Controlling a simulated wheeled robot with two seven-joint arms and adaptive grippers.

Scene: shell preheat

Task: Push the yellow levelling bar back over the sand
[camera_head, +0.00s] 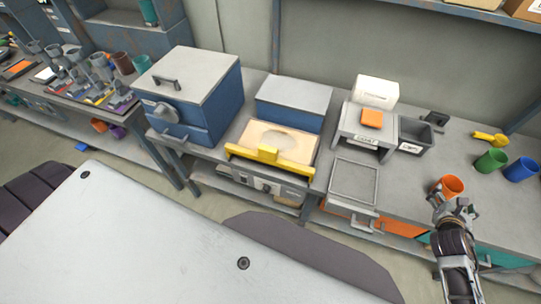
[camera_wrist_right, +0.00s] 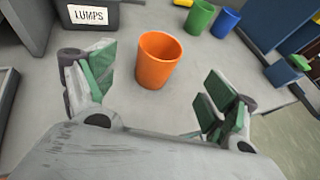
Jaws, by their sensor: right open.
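The yellow levelling bar (camera_head: 268,156) lies across the front end of a box of pale sand (camera_head: 287,139), which has a shallow round hollow in it. The bar has a raised block in its middle. My right gripper (camera_head: 455,204) is at the right of the bench, well away from the bar. It is open and empty, with an orange cup (camera_head: 449,186) just beyond its fingers. In the right wrist view the orange cup (camera_wrist_right: 158,60) stands upright ahead, between the spread fingers and apart from them. My left gripper is not in view.
A blue box with a grey lid (camera_head: 293,101) stands behind the sand, and a larger blue cabinet (camera_head: 196,95) stands left of it. A grey stand (camera_head: 367,130), a LUMPS bin (camera_head: 413,135) and an empty tray (camera_head: 353,181) are to the right. Green (camera_head: 490,161) and blue (camera_head: 521,169) cups stand far right.

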